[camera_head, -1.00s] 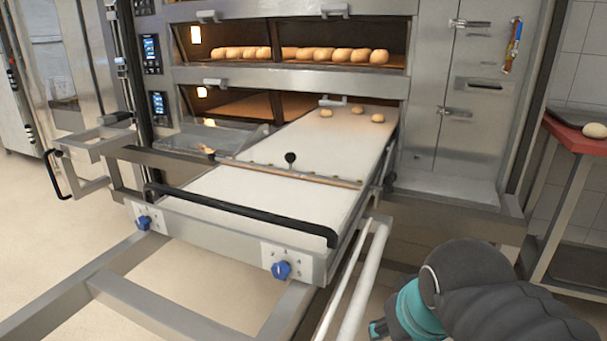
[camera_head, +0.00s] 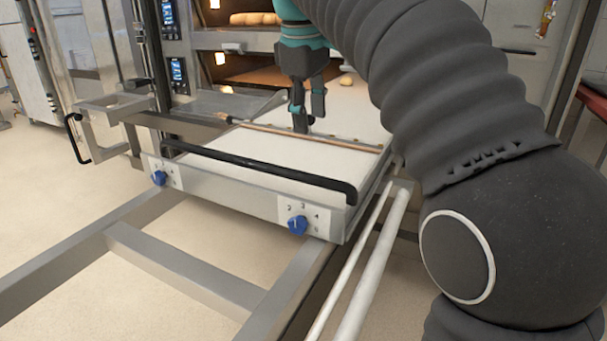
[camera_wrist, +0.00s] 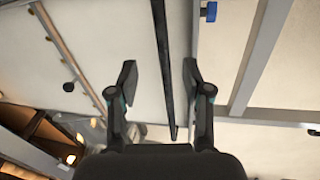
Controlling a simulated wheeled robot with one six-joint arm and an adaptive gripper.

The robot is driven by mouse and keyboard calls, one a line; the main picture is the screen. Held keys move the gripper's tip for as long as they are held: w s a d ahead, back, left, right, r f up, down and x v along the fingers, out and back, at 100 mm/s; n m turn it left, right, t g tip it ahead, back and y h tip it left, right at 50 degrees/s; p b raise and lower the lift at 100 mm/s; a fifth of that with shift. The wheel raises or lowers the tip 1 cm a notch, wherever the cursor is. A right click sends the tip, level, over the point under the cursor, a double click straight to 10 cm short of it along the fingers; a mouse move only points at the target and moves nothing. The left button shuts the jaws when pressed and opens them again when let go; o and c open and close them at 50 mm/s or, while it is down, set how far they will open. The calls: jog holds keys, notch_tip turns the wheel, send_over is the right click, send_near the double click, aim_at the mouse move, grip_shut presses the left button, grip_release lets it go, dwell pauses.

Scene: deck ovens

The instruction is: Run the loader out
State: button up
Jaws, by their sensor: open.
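The loader is a flat white belt (camera_head: 265,152) in a steel frame, reaching into the lower oven deck. A black bar handle (camera_head: 260,170) runs along its front; it also shows in the wrist view (camera_wrist: 163,55). A wooden crossbar (camera_head: 345,144) lies across the belt, with a black knob (camera_wrist: 68,87) seen in the wrist view; the arm side hides that knob in the head view. My gripper (camera_head: 308,112) is open and empty above the belt near the crossbar. In the wrist view the handle passes between my fingers (camera_wrist: 160,75); its distance below them is unclear.
Two blue dials (camera_head: 297,225) sit on the loader's front. Steel rails (camera_head: 180,265) extend forward over open floor. Bread (camera_head: 253,19) lies in the upper deck; a dough piece (camera_head: 346,81) shows at the belt's far end. My arm hides much of the right side.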

aim_at(305, 173)
jog(key=shift+n, duration=0.5)
jog(key=b+x, duration=0.2)
jog(key=x, duration=0.2)
jog(key=a+b+x, duration=0.1)
jog(key=x, duration=0.4)
jog(key=w+b+x, duration=0.1)
jog(key=b+x, duration=0.1)
jog(key=x, duration=0.2)
jog(key=shift+a+f+b, duration=0.3)
jog(key=shift+a, duration=0.1)
grip_shut()
